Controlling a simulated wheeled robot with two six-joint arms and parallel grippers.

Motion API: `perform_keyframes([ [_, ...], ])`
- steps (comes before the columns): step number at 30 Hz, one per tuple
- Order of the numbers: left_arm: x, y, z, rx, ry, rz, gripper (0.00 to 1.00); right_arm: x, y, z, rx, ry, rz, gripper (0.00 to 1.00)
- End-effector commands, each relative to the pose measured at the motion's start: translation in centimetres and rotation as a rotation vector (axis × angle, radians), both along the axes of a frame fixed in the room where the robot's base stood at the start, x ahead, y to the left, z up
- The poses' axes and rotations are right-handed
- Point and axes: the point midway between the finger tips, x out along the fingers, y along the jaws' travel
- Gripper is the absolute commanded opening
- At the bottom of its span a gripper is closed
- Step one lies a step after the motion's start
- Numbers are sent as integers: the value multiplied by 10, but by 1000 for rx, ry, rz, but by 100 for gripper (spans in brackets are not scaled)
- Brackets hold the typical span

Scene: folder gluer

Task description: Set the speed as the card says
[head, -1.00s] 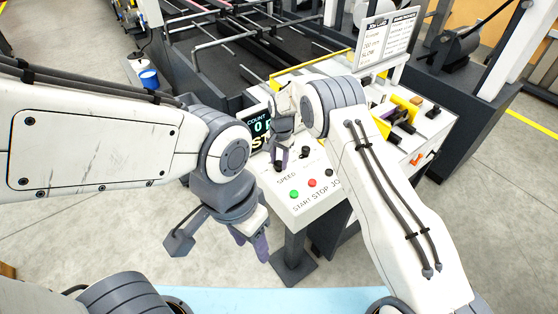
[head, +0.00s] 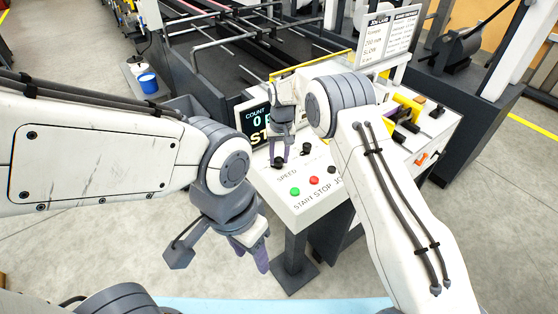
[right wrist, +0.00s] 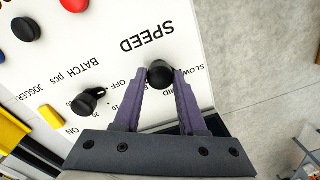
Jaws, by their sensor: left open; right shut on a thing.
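The job card (head: 387,38) stands on a white board at the back of the panel; one line appears to read SLOW. The black speed knob (right wrist: 160,73) sits by the SPEED lettering, with SLOW and MID labels beside it; its pointer direction cannot be told. My right gripper (right wrist: 160,82) is shut on the knob, one purple finger on each side. In the head view the right gripper (head: 279,155) reaches down to the knob (head: 279,163) from above. My left gripper (head: 249,256) is open and empty, in front of and left of the panel.
The batch knob (right wrist: 84,103) is close to the right gripper's finger. Green (head: 295,191), red (head: 314,180) and black (head: 331,170) buttons line the panel's front. The count display (head: 256,124) is partly hidden by my right gripper. Floor in front is clear.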

Motion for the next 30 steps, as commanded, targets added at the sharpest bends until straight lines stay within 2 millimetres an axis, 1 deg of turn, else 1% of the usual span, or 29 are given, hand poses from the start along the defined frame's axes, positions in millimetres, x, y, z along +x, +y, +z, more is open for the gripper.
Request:
perform_keyframes([
  [1, 0, 0, -4, 0, 0, 0, 50, 1, 0, -1, 2, -3, 37, 0],
  [6, 0, 0, -8, 0, 0, 1, 50, 2, 0, 1, 2, -4, 160, 0],
  [12, 0, 0, -11, 0, 0, 1, 50, 2, 0, 1, 1, -4, 261, 0],
  [18, 0, 0, -13, 0, 0, 0, 50, 2, 0, 2, 1, -5, 315, 0],
  [30, 0, 0, -13, 0, 0, 0, 50, 2, 1, 2, 1, -6, 334, 0],
])
